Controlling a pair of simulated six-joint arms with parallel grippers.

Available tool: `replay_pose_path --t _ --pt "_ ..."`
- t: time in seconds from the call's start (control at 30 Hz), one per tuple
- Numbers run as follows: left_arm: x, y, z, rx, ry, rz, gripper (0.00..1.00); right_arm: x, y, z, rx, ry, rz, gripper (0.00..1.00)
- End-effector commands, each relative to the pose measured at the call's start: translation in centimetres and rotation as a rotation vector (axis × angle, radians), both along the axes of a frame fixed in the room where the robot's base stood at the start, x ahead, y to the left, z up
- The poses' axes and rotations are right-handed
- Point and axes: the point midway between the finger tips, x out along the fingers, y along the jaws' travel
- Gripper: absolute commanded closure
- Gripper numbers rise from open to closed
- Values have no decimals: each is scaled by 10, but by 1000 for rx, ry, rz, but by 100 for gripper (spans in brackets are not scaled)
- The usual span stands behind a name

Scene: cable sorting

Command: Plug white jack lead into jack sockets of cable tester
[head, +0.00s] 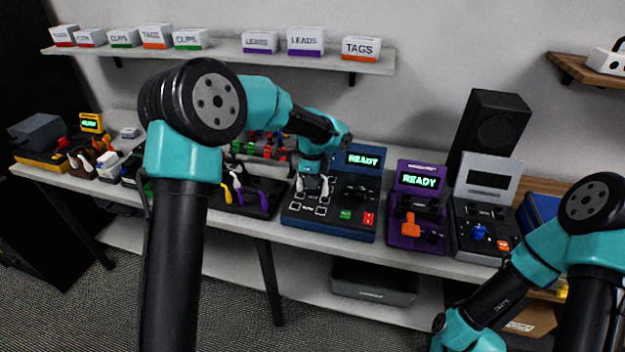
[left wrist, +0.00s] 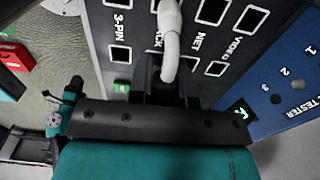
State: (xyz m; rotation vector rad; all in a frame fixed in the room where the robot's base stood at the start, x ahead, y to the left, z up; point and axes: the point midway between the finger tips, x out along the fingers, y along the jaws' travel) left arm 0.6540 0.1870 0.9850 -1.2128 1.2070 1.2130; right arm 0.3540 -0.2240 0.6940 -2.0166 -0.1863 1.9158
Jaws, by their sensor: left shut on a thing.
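The cable tester (head: 330,222) is the blue unit on the bench, with a screen reading READY; its dark panel (left wrist: 225,50) fills the top of the left wrist view. Labels 3-PIN, NET and VIDEO show there, and a partly covered one ends in "CK". My left gripper (head: 316,186) is over the upper left part of that panel. It is shut on the white jack lead (left wrist: 171,45), which bends down into the jaws in the left wrist view. The plug tip and the jack sockets are hidden, so I cannot tell whether it is inserted. My right gripper is out of view.
A purple tester (head: 402,240) with a READY screen and a grey-topped tester (head: 460,240) stand to the right. A dark tray (head: 262,207) with yellow and purple leads lies to the left. A black speaker (head: 490,130) stands behind. The wall shelf (head: 220,58) holds labelled boxes.

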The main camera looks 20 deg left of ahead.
Motion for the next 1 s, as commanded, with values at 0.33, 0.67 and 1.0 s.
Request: replay_pose_path --t 0.33,0.67,1.0 --pt "0 0 0 0 0 0 100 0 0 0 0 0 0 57" --pt "0 0 -4 0 0 0 100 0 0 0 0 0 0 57" --pt "0 0 -9 0 0 0 100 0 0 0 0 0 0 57"
